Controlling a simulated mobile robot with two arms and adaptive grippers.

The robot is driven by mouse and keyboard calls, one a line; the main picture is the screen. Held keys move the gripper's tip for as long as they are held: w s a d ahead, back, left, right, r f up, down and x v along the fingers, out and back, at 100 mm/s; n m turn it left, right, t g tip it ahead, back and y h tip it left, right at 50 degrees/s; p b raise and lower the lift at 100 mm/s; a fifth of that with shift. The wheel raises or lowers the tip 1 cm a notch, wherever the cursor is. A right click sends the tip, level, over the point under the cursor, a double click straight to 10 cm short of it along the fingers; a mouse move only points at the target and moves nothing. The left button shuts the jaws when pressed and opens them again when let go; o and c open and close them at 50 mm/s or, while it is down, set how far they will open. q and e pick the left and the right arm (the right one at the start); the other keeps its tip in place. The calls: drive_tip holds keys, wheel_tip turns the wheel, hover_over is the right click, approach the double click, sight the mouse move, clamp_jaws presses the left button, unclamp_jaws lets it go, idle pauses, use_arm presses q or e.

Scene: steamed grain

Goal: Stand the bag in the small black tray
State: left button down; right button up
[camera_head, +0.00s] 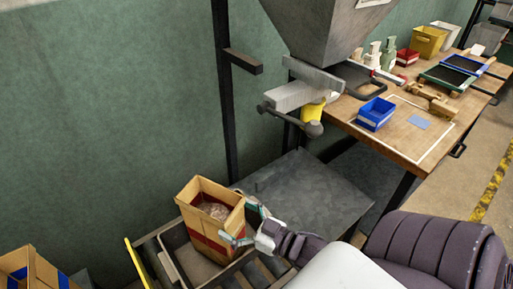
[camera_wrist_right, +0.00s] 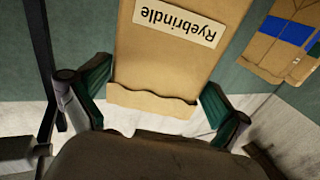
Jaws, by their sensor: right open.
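The bag (camera_head: 194,213) is a tan, open-topped paper bag with a red band and pale grain inside. It stands upright, apparently within the small black tray (camera_head: 168,240), whose dark rim shows around its foot; the bag's base is hidden. My right gripper (camera_head: 245,226) is open at the bag's right side. In the right wrist view, the two green-grey fingers of the right gripper (camera_wrist_right: 155,98) are spread on either side of the bag (camera_wrist_right: 190,65), which bears a "Ryebrindle" label. I cannot tell whether they touch it. My left gripper is out of view.
Another tan bag with a blue band (camera_head: 36,268) stands at the lower left. A grey metal hopper (camera_head: 325,30) with a spout hangs above a bare dark surface (camera_head: 315,195). A wooden table (camera_head: 405,145) with a blue bin (camera_head: 375,115) stands at the right.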

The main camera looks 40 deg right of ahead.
drive_tip(key=v, duration=0.8)
drive_tip(key=shift+s+d, duration=0.1)
idle(0.3)
